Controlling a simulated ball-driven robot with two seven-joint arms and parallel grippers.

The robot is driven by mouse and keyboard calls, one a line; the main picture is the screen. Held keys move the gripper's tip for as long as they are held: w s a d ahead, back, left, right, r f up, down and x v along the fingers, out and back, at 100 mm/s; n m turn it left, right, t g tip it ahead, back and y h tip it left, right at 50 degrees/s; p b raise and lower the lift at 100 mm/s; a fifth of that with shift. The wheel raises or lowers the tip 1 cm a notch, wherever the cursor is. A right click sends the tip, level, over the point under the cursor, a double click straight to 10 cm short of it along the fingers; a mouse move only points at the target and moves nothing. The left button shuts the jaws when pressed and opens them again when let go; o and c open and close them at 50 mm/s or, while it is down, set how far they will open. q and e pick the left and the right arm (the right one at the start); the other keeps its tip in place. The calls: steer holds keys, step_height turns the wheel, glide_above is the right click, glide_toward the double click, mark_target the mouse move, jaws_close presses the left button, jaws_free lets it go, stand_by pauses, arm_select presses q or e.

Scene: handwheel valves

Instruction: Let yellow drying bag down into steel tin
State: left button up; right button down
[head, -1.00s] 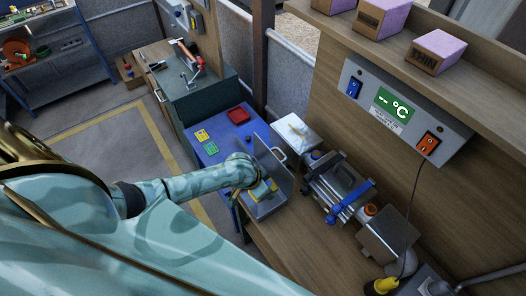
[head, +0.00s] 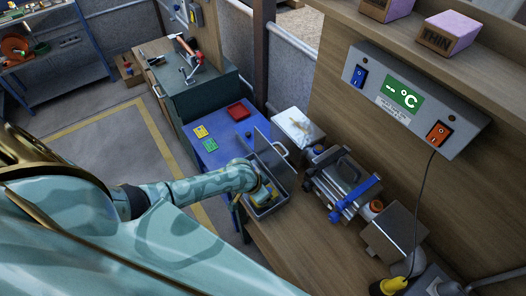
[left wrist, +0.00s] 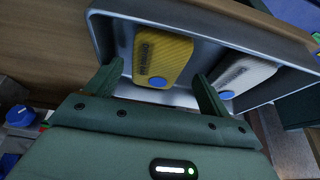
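The yellow drying bag (left wrist: 160,57), with a blue round spot and dark lettering, is inside the steel tin (left wrist: 215,38) in the left wrist view. A white bag (left wrist: 240,75) with a blue spot lies beside it. My left gripper (left wrist: 158,72) reaches down over the tin, one finger on each side of the yellow bag. Thin gaps show between fingers and bag, so it looks open. In the head view my left gripper (head: 262,189) partly hides the yellow bag and the tin (head: 285,185). My right gripper is not in view.
A grey upright panel or lid (head: 263,145) stands at the tin's far side. A metal device with blue handle (head: 342,190) stands right of the tin.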

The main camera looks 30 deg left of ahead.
arm_select(q)
steer(key=p+v, duration=0.5)
steer(key=v, duration=1.1)
steer(key=shift+p, duration=0.35)
steer(key=shift+s+r, duration=0.1)
